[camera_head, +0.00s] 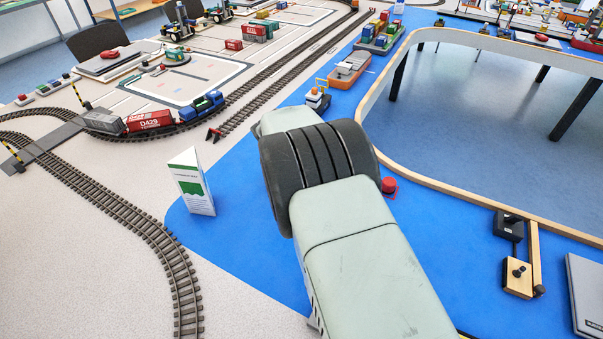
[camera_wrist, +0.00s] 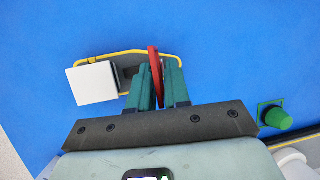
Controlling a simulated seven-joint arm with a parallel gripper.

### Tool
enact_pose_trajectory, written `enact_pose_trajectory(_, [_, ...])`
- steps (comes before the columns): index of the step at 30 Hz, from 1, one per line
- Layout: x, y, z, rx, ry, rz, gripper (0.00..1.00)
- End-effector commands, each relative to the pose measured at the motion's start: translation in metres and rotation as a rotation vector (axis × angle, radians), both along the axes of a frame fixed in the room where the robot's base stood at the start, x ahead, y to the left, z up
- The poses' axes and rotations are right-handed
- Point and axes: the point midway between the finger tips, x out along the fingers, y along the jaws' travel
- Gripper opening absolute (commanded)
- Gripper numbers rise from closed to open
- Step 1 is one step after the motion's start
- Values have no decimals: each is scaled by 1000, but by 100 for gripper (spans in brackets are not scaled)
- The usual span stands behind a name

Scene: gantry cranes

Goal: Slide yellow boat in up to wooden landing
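In the wrist view a small boat with a yellow rim (camera_wrist: 170,54), grey deck and a square white top (camera_wrist: 92,84) lies on the blue surface. My gripper (camera_wrist: 158,72) has its green fingers on either side of an upright red plate (camera_wrist: 155,76) on the boat. The fingers appear closed against the plate, and they hide part of the boat. In the head view my arm hides the gripper and the boat. I cannot make out a wooden landing for certain in either view.
A green knob-shaped marker (camera_wrist: 277,117) stands to the right in the wrist view. In the head view a red marker (camera_head: 389,185) stands beside my arm, a folded white sign (camera_head: 191,182) to its left. A wood-edged opening (camera_head: 450,187) lies right. Blue surface around the boat is mostly clear.

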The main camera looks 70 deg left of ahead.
Motion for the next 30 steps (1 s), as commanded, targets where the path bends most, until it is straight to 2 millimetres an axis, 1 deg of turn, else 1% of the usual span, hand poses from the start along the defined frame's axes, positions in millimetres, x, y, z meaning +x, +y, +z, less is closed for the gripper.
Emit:
enact_pose_trajectory(1, [0,0,0,0,0,0,9])
enact_pose_trajectory(3, [0,0,0,0,0,0,0])
enact_pose_trajectory(13, [0,0,0,0,0,0,0])
enact_pose_trajectory(17, [4,-4,0,-3,-1,-1,0])
enact_pose_trajectory(20, [11,-10,0,-2,-1,-3,0])
enact_pose_trajectory(30, [39,-39,0,-3,-1,-2,0])
